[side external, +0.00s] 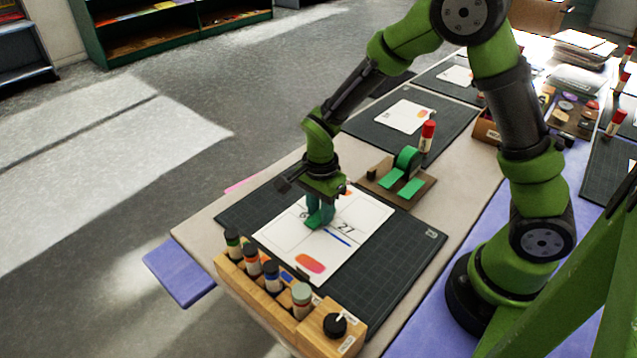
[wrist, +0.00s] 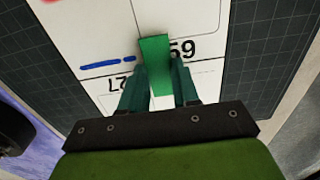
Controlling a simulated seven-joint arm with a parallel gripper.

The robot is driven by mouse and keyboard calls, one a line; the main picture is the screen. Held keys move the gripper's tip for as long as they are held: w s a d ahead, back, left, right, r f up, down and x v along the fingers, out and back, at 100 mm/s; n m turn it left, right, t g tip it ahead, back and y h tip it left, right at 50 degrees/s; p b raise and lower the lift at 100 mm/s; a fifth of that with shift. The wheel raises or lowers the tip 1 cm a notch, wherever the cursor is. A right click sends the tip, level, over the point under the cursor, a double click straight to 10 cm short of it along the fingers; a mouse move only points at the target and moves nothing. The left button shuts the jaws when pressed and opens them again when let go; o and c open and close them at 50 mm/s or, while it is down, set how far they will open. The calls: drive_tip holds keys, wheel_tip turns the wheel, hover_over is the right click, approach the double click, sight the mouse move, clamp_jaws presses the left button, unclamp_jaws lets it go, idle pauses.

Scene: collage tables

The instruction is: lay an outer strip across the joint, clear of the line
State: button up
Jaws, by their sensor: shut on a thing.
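My gripper (wrist: 160,88) is shut on a green strip (wrist: 155,62), which also shows in the side view (side external: 319,218). The strip is over the white sheet (side external: 362,222), and I cannot tell whether it touches it. In the wrist view it spans a thin dark seam (wrist: 97,74) between the sheet's parts, beside a printed number. A short blue line (wrist: 107,62) is left of the strip, with a gap between; it also shows in the side view (side external: 338,237). The fingers hide part of the sheet.
A tape holder with a green roll (side external: 408,158) and green strips (side external: 393,178) stands behind the dark mat (side external: 400,264). A red-capped marker (side external: 428,136) stands beside it. A wooden rack (side external: 262,303) of several bottles edges the mat's front.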

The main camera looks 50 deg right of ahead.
drive_tip(key=o, duration=0.8)
drive_tip(key=shift+r, duration=3.5)
